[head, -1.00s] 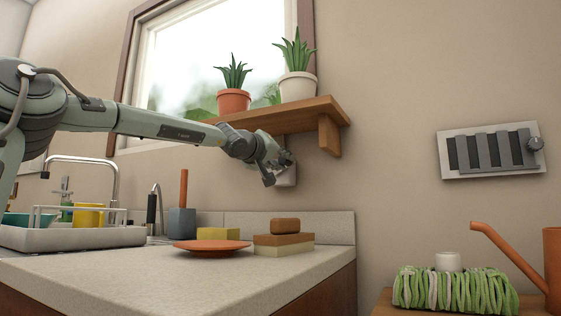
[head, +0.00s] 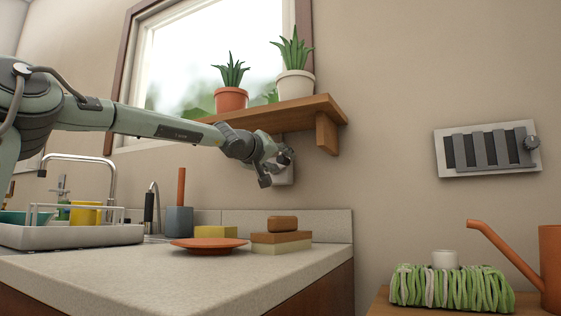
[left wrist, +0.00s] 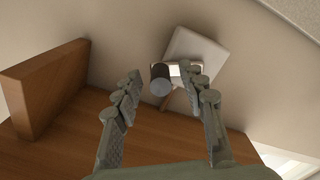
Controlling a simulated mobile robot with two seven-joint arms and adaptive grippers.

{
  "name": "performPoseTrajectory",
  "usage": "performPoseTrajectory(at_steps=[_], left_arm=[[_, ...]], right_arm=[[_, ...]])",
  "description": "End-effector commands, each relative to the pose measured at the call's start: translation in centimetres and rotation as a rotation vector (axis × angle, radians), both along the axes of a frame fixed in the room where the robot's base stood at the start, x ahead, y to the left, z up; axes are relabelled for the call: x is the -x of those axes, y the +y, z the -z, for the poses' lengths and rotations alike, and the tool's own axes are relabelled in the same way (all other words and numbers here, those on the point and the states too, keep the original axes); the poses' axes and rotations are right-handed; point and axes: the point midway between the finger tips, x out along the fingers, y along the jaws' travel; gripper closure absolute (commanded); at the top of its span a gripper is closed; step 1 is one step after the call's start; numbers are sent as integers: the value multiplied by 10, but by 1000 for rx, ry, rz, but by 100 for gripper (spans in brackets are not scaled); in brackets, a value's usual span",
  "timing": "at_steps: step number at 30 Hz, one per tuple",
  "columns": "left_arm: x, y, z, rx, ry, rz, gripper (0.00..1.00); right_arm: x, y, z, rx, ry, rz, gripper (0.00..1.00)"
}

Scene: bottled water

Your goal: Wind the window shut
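The window (head: 205,55) is a bright pane in a white and brown frame, above and behind the shelf. Whether it is ajar I cannot tell. Below the shelf, a pale winder plate (head: 284,175) sits on the wall, partly hidden by my left gripper (head: 275,167). The left wrist view shows the white plate (left wrist: 203,50) with a crank and a dark round knob (left wrist: 160,80). My left gripper (left wrist: 160,82) is open there, with one finger on either side of the knob; the knob looks nearer the left finger. Contact is not clear. My right gripper is not in view.
A wooden shelf (head: 270,117) with a bracket (head: 327,133) and two potted plants is just above my left gripper. Below it, the counter (head: 200,275) holds a plate (head: 208,245), sponges and a dish rack (head: 75,234). A wall vent (head: 487,149) is at the right.

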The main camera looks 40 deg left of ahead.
Motion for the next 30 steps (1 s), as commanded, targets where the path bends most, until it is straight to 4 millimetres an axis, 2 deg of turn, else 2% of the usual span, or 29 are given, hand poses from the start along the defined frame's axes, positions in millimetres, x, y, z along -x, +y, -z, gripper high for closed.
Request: performPoseTrajectory(at_steps=[6, 10, 22, 27, 30], left_arm=[[1, 0, -1, 0, -1, -1, 59], [12, -3, -2, 0, -2, 0, 59], [89, -28, -2, 1, -5, 1, 59], [108, -34, -1, 1, -2, 0, 59], [113, -36, 0, 1, 0, 0, 59]], right_arm=[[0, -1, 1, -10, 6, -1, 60], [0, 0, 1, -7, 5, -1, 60], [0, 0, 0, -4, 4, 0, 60], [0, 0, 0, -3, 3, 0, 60], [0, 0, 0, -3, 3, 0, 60]])
